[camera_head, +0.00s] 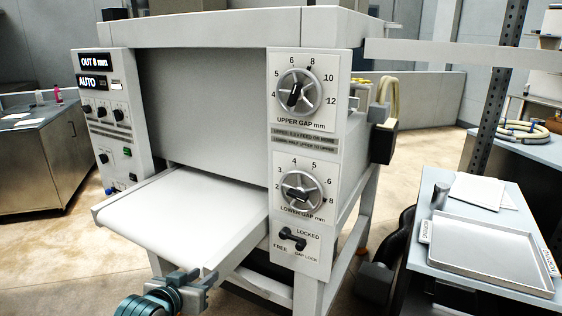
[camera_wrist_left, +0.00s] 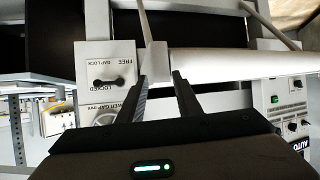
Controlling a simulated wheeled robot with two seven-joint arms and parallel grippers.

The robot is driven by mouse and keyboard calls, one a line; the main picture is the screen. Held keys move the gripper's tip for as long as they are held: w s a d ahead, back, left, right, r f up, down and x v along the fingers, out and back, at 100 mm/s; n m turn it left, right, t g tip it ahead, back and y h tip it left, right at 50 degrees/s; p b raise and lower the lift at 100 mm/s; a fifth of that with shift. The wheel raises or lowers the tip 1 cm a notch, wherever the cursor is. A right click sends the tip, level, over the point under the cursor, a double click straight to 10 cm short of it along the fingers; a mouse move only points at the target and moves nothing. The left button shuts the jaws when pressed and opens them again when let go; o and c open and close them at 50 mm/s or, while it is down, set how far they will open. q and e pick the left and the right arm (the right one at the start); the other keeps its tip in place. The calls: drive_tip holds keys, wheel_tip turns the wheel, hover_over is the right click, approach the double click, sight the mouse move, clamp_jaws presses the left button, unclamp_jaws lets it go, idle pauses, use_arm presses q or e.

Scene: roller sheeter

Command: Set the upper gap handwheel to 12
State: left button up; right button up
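The upper gap handwheel (camera_head: 299,92) is a round silver wheel with a dark knob, high on the machine's right front panel. Its scale runs from 4 to 12, and a small dark mark shows near 8. The display (camera_head: 97,62) reads OUT 8 mm. Below are the lower gap handwheel (camera_head: 302,192) and the black gap lock lever (camera_head: 292,239), which also shows in the left wrist view (camera_wrist_left: 109,82); I cannot tell its setting. My left gripper (camera_head: 186,277) is low at the belt's front end, its fingers (camera_wrist_left: 162,78) apart and empty. My right gripper is not in view.
The white belt table (camera_head: 185,205) juts out left of the handwheel panel. A grey side table (camera_head: 460,240) with a metal tray (camera_head: 490,255) stands at right. A control panel (camera_head: 115,120) is at left. The space in front of the handwheels looks clear.

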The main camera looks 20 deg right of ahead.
sight(295, 89)
use_arm(q)
drive_tip(key=w+d+r+m+t+h, duration=0.1)
drive_tip(key=d+r+m, duration=0.15)
drive_tip(key=r, duration=0.85)
drive_tip(key=w+d+r+m+t+h, duration=0.15)
drive_tip(key=d+r, duration=0.25)
drive_tip(key=r, duration=0.6)
drive_tip(key=s+d+r+m+h, duration=0.1)
drive_tip(key=s+d+r, duration=0.1)
drive_tip(key=r, duration=0.5)
drive_tip(key=s+d+r+m+h, duration=0.1)
drive_tip(key=s+d+r, duration=0.1)
drive_tip(key=r, duration=0.5)
drive_tip(key=s+d+r+m+h, duration=0.1)
drive_tip(key=s+d+r, duration=0.1)
drive_tip(key=r, duration=0.5)
drive_tip(key=shift+d+r+m+h, duration=0.15)
drive_tip(key=shift+d+m+h, duration=0.1)
drive_tip(key=shift+m+h, duration=0.1)
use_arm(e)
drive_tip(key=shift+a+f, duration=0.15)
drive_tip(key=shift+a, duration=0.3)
use_arm(q)
drive_tip(key=shift+g, duration=0.25)
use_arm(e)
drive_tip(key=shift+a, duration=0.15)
